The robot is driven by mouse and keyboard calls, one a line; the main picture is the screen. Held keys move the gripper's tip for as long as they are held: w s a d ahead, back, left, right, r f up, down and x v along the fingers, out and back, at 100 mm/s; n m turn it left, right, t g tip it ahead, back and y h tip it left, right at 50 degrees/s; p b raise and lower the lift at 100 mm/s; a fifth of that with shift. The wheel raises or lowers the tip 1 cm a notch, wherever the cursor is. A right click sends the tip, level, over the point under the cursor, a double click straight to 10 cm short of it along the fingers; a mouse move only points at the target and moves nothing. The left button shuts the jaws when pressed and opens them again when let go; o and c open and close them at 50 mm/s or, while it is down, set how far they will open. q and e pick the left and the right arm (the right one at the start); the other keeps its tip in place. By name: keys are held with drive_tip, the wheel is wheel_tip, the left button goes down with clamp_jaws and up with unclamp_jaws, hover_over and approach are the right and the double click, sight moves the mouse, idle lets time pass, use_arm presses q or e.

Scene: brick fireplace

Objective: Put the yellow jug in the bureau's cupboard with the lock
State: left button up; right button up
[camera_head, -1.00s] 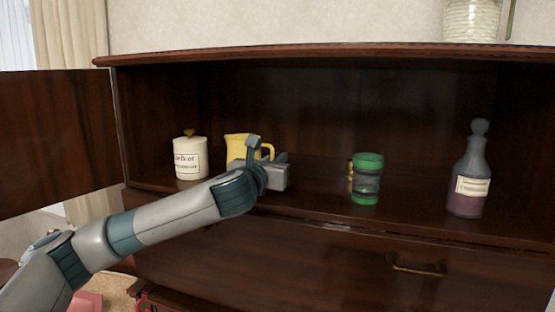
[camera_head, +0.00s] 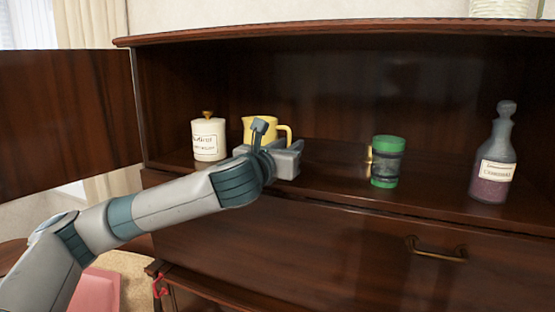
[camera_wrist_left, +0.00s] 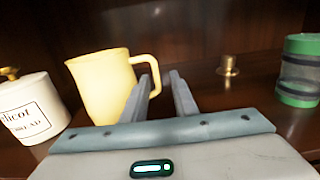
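The yellow jug (camera_head: 262,130) stands upright on the open shelf of the dark wooden bureau (camera_head: 330,215). It also shows in the left wrist view (camera_wrist_left: 98,88), with its handle toward the fingers. My left gripper (camera_wrist_left: 160,76) is open, its two fingers apart with the handle's outer side between or just beyond their tips; I cannot tell whether they touch it. In the head view, the left gripper (camera_head: 284,160) partly hides the jug's lower part. A red item (camera_head: 160,286) hangs at the bureau's lower left; no lock is clearly visible. My right gripper is out of view.
A white lidded canister (camera_head: 208,140) stands left of the jug. A green-and-dark jar (camera_head: 387,162), a small brass item (camera_wrist_left: 228,66) and a purple-filled bottle (camera_head: 494,165) stand to the right. An open door (camera_head: 65,120) juts out left. A drawer handle (camera_head: 436,248) protrudes below.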

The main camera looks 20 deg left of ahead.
use_arm(q)
drive_tip(key=s+b, duration=0.1)
drive_tip(key=s, duration=0.5)
drive_tip(key=shift+s+a+b, duration=0.1)
drive_tip(key=shift+s+b, duration=0.2)
drive_tip(key=shift+s, duration=0.1)
drive_tip(key=shift+f, duration=0.1)
